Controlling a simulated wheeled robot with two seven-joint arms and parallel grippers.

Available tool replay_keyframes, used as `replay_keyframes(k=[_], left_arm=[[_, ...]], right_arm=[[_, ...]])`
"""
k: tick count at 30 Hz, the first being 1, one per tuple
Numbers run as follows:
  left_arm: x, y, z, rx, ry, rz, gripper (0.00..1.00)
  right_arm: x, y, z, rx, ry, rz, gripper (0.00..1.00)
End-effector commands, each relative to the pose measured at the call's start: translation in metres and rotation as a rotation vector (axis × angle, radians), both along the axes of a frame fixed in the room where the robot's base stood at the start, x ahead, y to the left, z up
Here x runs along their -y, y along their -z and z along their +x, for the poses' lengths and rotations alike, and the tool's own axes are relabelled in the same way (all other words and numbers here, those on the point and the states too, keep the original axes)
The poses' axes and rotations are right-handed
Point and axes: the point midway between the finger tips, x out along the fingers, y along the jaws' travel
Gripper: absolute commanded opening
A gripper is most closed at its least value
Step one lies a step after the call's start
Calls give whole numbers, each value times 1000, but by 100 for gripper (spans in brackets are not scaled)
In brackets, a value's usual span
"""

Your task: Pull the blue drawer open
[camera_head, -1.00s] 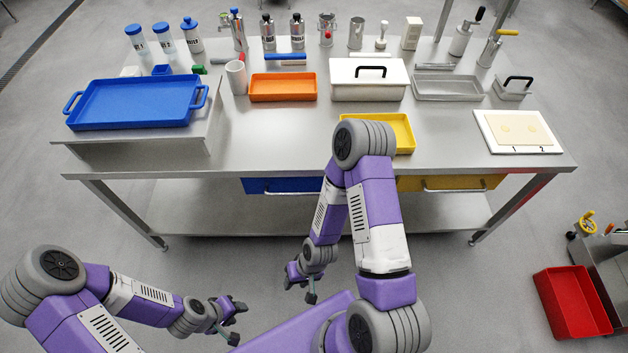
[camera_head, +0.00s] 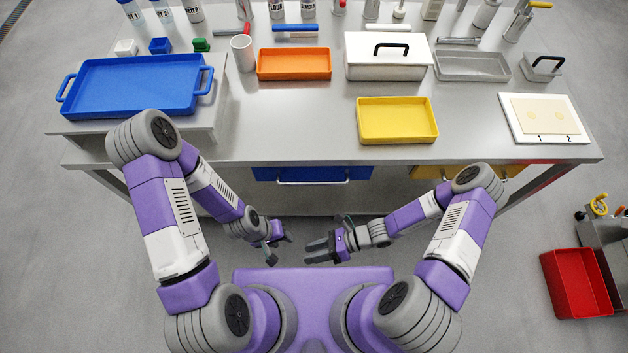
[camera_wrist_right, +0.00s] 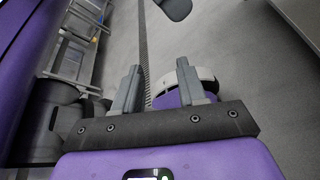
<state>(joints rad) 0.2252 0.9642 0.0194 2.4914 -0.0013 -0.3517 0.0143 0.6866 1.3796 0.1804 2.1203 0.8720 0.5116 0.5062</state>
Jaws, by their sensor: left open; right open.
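The blue drawer (camera_head: 262,174) sits under the front edge of the steel table, with a metal bar handle (camera_head: 312,182) across its front. It looks shut. My left gripper (camera_head: 280,250) is open and empty, in front of and below the drawer, apart from the handle. My right gripper (camera_head: 312,252) is open and empty, pointing left towards the left gripper. Its two fingers (camera_wrist_right: 157,88) show in the right wrist view with nothing between them; the drawer cannot be made out there.
The yellow drawer (camera_head: 424,172) is partly behind my right arm. On the table (camera_head: 300,130) stand a blue tray (camera_head: 135,88) on a raised stand, an orange tray (camera_head: 293,65), a yellow tray (camera_head: 397,118) and a white lidded box (camera_head: 388,58). A red bin (camera_head: 578,285) is on the floor at right.

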Motion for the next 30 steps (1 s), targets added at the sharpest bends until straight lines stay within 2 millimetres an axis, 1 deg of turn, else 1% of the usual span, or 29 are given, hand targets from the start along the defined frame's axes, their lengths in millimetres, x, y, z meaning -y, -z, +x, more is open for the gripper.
replay_keyframes(k=[1, 2, 3, 5, 6, 9, 12, 15, 17, 24, 30], left_arm=[[0, -4, 0, 0, 0, 0, 43], [0, -5, 0, 0, 0, 0, 43], [0, -6, 0, 0, 0, 0, 43], [0, -8, 0, 0, 0, 0, 43], [0, -9, 0, 1, 0, 0, 43], [0, -10, 0, 1, 1, 0, 43], [0, -11, 0, 1, 1, 0, 43], [0, -10, 0, 1, 1, 0, 43], [0, -10, 0, 1, 1, 0, 43], [0, -7, 0, 1, 1, 0, 43], [0, -5, 0, 1, 1, 0, 43]], right_arm=[[-8, -8, 23, -154, 187, 106, 41], [-9, -13, 39, -235, 287, 170, 41], [-8, -18, 60, -332, 413, 253, 41], [1, -22, 90, -451, 580, 373, 41], [9, -24, 107, -513, 674, 446, 41], [30, -23, 138, -618, 851, 591, 41], [45, -22, 154, -667, 944, 675, 41], [46, -22, 163, -683, 975, 704, 41], [41, -23, 169, -684, 976, 707, 41], [13, -28, 194, -683, 972, 703, 41], [0, -31, 208, -681, 972, 700, 41]])
